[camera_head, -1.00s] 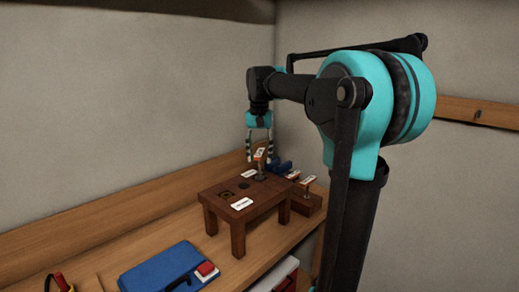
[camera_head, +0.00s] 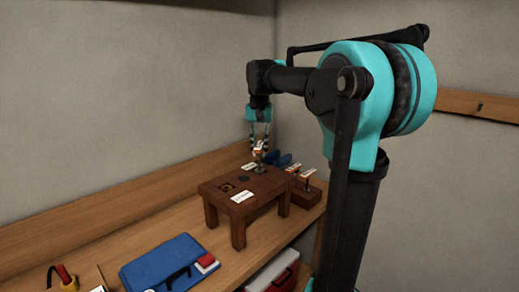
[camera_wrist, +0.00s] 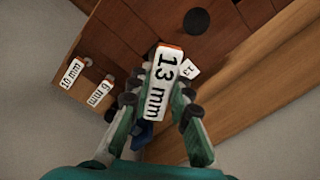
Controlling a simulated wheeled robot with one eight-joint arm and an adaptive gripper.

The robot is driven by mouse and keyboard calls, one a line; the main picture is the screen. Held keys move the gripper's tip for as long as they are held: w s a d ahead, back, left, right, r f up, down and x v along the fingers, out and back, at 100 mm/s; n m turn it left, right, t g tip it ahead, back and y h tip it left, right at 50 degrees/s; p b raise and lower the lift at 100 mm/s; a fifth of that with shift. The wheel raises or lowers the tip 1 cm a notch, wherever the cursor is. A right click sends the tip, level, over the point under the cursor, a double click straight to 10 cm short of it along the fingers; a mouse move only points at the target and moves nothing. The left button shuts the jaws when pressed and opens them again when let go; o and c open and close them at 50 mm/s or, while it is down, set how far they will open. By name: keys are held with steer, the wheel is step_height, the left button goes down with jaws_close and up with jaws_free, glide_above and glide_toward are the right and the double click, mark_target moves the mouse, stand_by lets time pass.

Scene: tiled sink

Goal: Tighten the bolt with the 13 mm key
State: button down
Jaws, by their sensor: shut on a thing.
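The 13 mm key (camera_head: 260,150) stands upright at the back of a small brown wooden table. Its white label with orange edges reads "13 mm" in the wrist view (camera_wrist: 163,85). My gripper (camera_head: 260,138) points down from above, with its fingers closed on the key's upper part. In the wrist view, my gripper's fingers (camera_wrist: 157,100) lie on both sides of the label. The key's lower end is hidden there, and I cannot tell whether it is in its holder. I cannot make out the bolt clearly; a square plate with a round centre (camera_head: 227,188) lies on the tabletop.
Two other labelled keys, one reading "10 mm" (camera_wrist: 71,73), stand on a wooden block (camera_head: 306,196) to the right. A blue case (camera_head: 160,262) lies in front on the bench. A red and white box (camera_head: 272,272) is below right. A wall stands behind.

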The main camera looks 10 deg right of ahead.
steer(key=m, duration=0.6)
steer(key=shift+m, duration=0.4)
steer(key=m, duration=0.5)
steer(key=shift+m, duration=0.4)
steer(key=c, duration=1.2)
jaws_free()
